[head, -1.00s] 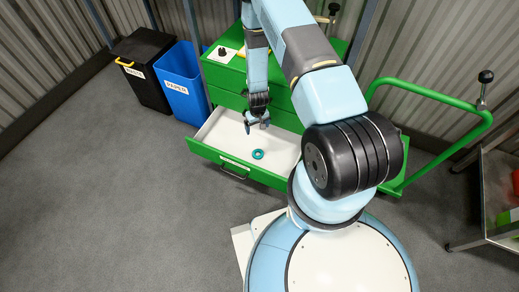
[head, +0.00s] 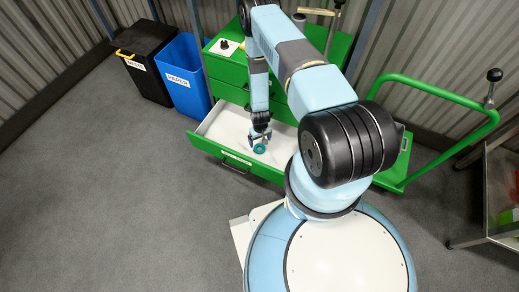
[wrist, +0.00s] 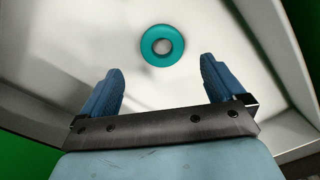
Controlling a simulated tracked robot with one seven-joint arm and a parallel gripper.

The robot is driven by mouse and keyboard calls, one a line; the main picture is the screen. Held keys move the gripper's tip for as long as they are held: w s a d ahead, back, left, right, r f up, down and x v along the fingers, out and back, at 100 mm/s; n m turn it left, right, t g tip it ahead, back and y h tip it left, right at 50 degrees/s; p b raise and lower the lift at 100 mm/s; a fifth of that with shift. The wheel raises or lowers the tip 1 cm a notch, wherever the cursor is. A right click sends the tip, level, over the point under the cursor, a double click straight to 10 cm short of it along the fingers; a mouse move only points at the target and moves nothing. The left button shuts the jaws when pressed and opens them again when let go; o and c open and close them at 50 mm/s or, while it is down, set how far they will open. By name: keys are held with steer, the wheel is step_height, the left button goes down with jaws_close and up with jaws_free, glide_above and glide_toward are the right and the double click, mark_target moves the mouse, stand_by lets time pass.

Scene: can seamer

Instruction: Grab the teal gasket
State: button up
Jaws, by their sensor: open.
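The teal gasket (head: 259,149) is a small ring lying flat on the white floor of the open drawer (head: 216,128). In the wrist view the gasket (wrist: 162,45) is at the top centre, ahead of the fingertips and roughly centred between them. My gripper (head: 259,136) reaches down into the drawer, just above and behind the gasket in the head view. In the wrist view my gripper (wrist: 160,80) shows two blue fingers spread wide with nothing between them. The exact height of the fingertips above the drawer floor is hard to tell.
The drawer has a green front with a handle (head: 236,165) and belongs to a green cabinet (head: 228,70). A blue paper bin (head: 184,78) and a black bin (head: 142,65) stand to the left. A green trolley (head: 440,100) is to the right. The rest of the drawer is empty.

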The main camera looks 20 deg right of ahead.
mark_target(260, 148)
steer(key=shift+s+a+f, duration=0.1)
steer(key=shift+f, duration=1.4)
steer(key=shift+s+a+f, duration=0.1)
steer(key=shift+f, duration=1.35)
steer(key=shift+c, duration=0.4)
steer(key=c, duration=1)
